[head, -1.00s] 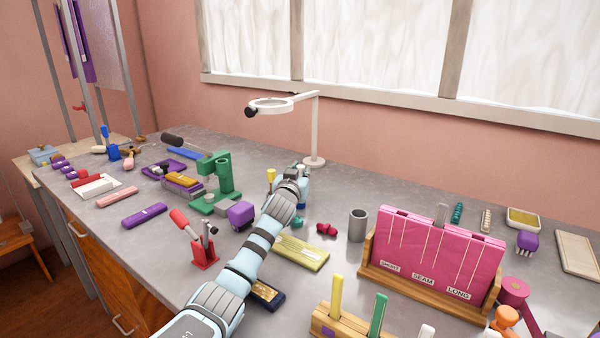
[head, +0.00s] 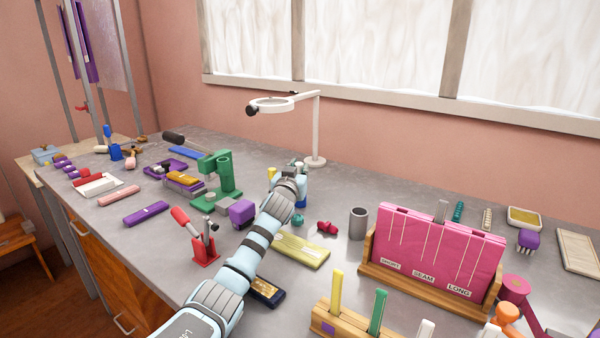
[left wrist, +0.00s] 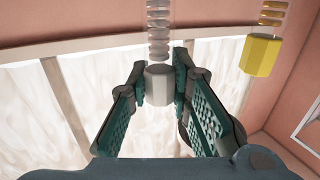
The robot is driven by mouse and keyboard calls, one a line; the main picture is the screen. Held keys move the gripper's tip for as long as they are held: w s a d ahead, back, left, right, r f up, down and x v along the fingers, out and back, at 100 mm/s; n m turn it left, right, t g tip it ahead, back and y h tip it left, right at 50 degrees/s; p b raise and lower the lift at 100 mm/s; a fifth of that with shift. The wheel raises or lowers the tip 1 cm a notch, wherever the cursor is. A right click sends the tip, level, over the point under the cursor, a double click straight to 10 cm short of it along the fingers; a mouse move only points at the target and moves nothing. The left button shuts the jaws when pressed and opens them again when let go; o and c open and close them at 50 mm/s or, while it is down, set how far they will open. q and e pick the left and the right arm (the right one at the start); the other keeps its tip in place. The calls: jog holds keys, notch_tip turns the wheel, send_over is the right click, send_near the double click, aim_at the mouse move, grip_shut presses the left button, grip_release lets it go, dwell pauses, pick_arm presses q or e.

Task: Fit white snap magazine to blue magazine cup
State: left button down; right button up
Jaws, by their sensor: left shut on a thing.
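My left gripper (head: 292,178) reaches over the middle of the bench, its fingers mostly hidden behind its wrist in the head view. In the left wrist view its fingers (left wrist: 160,82) are shut on the white snap magazine, gripping its pale cylindrical end (left wrist: 158,86). A stack of pale ribbed discs runs from that end to the top of the picture. A dark blue piece (head: 303,190), apparently the blue magazine cup, shows just right of the gripper, partly hidden. I cannot tell whether magazine and cup touch. My right gripper is not in view.
A yellow magazine (left wrist: 261,55) is beside the held one; a yellow piece also shows left of the gripper (head: 271,174). A green press (head: 222,180), purple block (head: 242,212), yellow-green pad (head: 301,250) and magnifier lamp (head: 315,130) surround the arm. A grey cup (head: 358,223) stands right.

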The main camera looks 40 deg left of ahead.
pick_arm(q)
jog(key=f, duration=0.1)
jog(key=d+f, duration=0.1)
jog(key=f, duration=0.1)
jog(key=shift+f, duration=0.2)
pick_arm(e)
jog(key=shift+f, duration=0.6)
pick_arm(q)
jog(key=shift+w+a+r+p, duration=0.1)
jog(key=shift+r+p, duration=0.4)
jog(key=shift+p, duration=0.05)
jog(key=shift+r+h+p, duration=0.3)
jog(key=shift+r+p, duration=0.25)
jog(key=shift+w+a+r+p, duration=0.1)
jog(key=shift+a+r+p, duration=0.2)
jog(key=shift+p, duration=0.05)
jog(key=shift+r, duration=0.2)
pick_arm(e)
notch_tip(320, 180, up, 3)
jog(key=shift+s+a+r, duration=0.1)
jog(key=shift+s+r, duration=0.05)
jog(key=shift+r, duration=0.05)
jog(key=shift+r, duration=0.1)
